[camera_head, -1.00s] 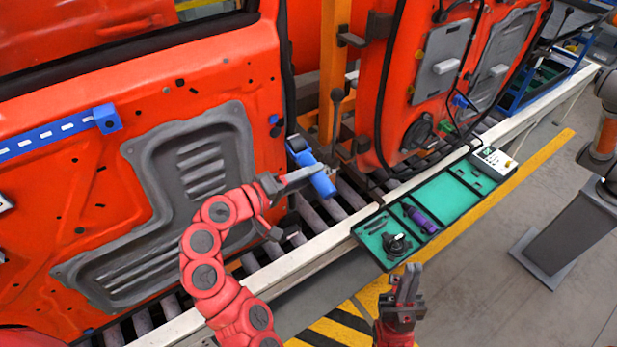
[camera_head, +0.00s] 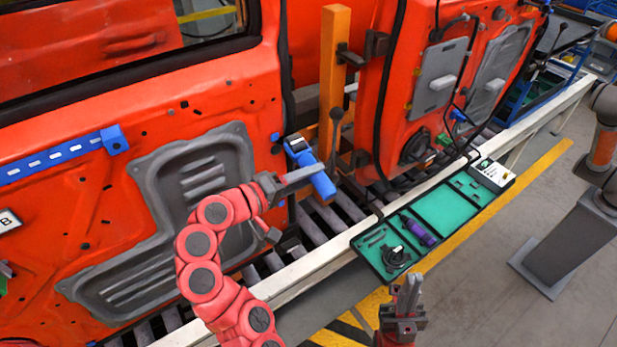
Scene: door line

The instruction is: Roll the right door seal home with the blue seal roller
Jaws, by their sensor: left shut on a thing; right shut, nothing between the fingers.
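My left gripper (camera_head: 310,174) is shut on the blue seal roller (camera_head: 322,186). I cannot tell whether the head touches the edge. A black seal strip (camera_head: 286,60) runs down that edge; its lower part is hidden behind the roller. Another black seal (camera_head: 385,85) follows the left edge of the farther orange door (camera_head: 425,110). My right gripper (camera_head: 410,288) is shut and empty, low in front of the tool tray.
A green-lined tool tray (camera_head: 452,202) with a purple tool (camera_head: 419,232) and a black knob-like tool (camera_head: 396,257) hangs along the pale conveyor rail (camera_head: 535,118). An orange post (camera_head: 333,75) stands between the doors. A grey pedestal (camera_head: 570,240) stands right; floor before it is clear.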

